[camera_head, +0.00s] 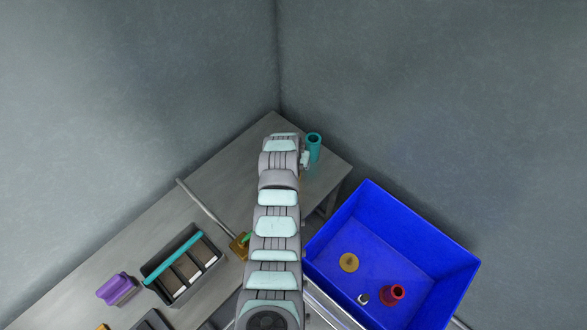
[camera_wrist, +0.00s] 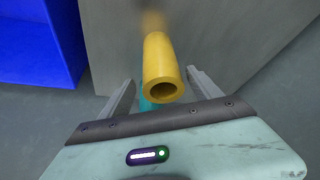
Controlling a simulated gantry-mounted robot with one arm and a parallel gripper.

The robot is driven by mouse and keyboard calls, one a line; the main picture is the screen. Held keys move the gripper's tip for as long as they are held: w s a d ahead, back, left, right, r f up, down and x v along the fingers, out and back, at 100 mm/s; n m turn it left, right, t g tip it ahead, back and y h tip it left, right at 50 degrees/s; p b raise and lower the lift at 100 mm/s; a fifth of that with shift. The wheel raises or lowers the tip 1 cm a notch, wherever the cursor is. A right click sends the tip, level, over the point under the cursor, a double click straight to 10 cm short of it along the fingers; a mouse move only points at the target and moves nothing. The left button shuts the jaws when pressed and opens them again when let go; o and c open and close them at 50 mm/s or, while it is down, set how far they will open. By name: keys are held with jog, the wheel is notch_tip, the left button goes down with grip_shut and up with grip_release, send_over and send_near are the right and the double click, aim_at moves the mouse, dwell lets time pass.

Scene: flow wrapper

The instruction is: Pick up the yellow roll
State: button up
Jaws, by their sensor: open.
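The yellow roll (camera_wrist: 163,60) is a hollow tube in the wrist view, with its open end facing the camera. My gripper (camera_wrist: 160,76) is open, with one finger on each side of the roll and a visible gap on both sides. In the head view my arm covers the place of my gripper, and I cannot make out the yellow roll there.
A teal roll (camera_head: 314,146) stands on the grey table (camera_head: 325,172) beside my arm. A blue bin (camera_head: 440,262) at the right holds a yellow-brown disc (camera_head: 349,262) and a red roll (camera_head: 393,293). A grey tray (camera_head: 172,293) and a purple object (camera_head: 115,288) are at the left.

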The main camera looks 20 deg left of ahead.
jog(key=shift+x, duration=1.25)
jog(key=shift+b+x, duration=0.4)
jog(key=shift+x, duration=0.65)
jog(key=shift+s+a, duration=0.1)
jog(key=shift+a, duration=0.05)
grip_shut()
jog(key=shift+r, duration=0.15)
